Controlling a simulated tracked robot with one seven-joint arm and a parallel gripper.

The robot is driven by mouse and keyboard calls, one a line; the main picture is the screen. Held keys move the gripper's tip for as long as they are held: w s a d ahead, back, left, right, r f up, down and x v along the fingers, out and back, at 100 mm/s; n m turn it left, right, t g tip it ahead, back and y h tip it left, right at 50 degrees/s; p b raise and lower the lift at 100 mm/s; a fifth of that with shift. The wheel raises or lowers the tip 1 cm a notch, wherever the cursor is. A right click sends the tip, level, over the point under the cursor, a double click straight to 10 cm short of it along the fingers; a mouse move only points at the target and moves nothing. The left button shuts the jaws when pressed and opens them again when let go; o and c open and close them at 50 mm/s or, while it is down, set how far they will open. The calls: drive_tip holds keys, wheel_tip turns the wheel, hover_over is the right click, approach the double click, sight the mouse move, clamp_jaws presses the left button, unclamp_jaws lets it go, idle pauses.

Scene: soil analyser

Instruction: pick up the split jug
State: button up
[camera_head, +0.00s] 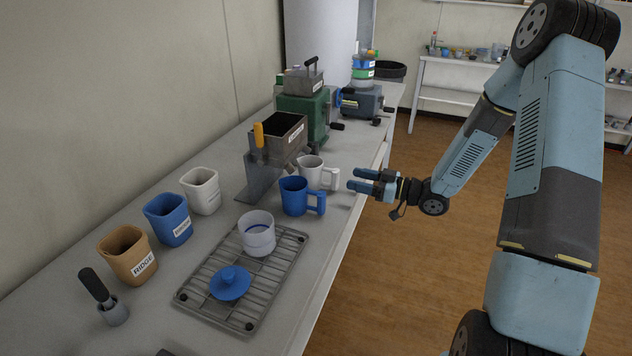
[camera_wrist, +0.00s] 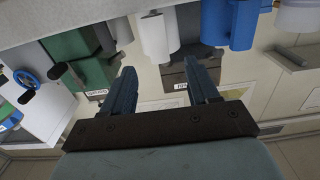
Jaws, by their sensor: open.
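Two handled jugs stand side by side on the bench: a white jug (camera_head: 311,172) and a blue jug (camera_head: 295,197) in front of it. I cannot read a marking that tells which is the split jug. My gripper (camera_head: 356,180) is open and empty, to the right of both jugs near the bench edge, with its fingers pointing left at them. In the wrist view, which is upside down, my gripper (camera_wrist: 159,67) has the white jug (camera_wrist: 154,40) ahead between its fingertips, apart from them. The blue jug (camera_wrist: 213,22) is right of it.
A wire rack (camera_head: 262,287) holds a white cup (camera_head: 257,237) and a blue lid (camera_head: 230,283). Tan (camera_head: 127,256), blue (camera_head: 168,220) and white (camera_head: 201,191) containers line the wall side. A grey hopper (camera_head: 283,135) and green machine (camera_head: 318,115) stand behind the jugs.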

sight(339, 175)
drive_tip(key=shift+x, duration=4.1)
drive_tip(key=shift+f, duration=0.1)
drive_tip(key=shift+c, duration=0.2)
clamp_jaws()
